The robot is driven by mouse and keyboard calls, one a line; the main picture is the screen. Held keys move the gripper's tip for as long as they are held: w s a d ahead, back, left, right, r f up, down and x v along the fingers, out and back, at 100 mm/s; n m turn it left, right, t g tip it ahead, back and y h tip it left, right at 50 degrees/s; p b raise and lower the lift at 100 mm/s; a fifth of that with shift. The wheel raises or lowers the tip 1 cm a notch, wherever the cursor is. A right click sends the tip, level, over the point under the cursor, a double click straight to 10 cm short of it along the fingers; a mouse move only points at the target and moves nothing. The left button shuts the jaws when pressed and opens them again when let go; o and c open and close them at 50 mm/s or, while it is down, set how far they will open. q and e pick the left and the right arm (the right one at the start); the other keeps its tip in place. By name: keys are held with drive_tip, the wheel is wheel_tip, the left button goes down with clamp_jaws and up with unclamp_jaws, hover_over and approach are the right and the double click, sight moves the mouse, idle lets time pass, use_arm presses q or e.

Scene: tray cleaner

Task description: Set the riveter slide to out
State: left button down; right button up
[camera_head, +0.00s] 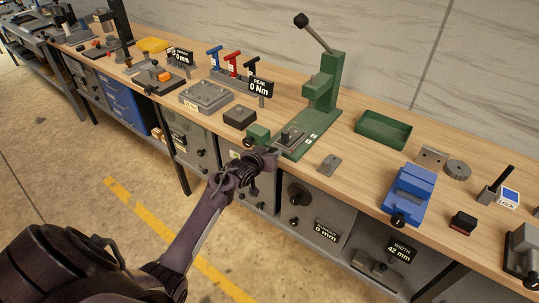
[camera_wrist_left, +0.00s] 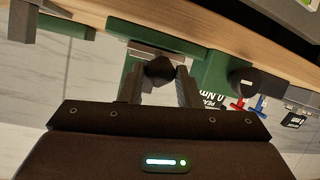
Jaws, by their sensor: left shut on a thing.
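The green riveter (camera_head: 325,92) stands on the bench with its lever raised to the upper left. A grey slide (camera_head: 291,138) lies on the front part of its base. My left gripper (camera_head: 268,158) is at the front end of this base, at the bench edge. In the left wrist view my left gripper (camera_wrist_left: 164,85) has its two fingers shut on a dark knob (camera_wrist_left: 160,70) in front of the slide's pale plate (camera_wrist_left: 158,53). The knob is hidden by the gripper in the head view. My right gripper is not in view.
A green block (camera_head: 258,134) with a black knob is close left of the riveter base. A small grey plate (camera_head: 330,163) lies to the right, with a green tray (camera_head: 384,130) and a blue vise (camera_head: 409,194) beyond. Drawers with knobs are below the bench edge.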

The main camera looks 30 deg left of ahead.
use_arm(q)
drive_tip(key=shift+f, duration=0.15)
drive_tip(key=c, duration=1.4)
unclamp_jaws()
drive_tip(key=shift+o, duration=1.7)
drive_tip(key=shift+s, duration=0.1)
drive_tip(key=b+v, duration=0.1)
drive_tip(key=v, duration=0.6)
drive_tip(key=shift+s, duration=0.3)
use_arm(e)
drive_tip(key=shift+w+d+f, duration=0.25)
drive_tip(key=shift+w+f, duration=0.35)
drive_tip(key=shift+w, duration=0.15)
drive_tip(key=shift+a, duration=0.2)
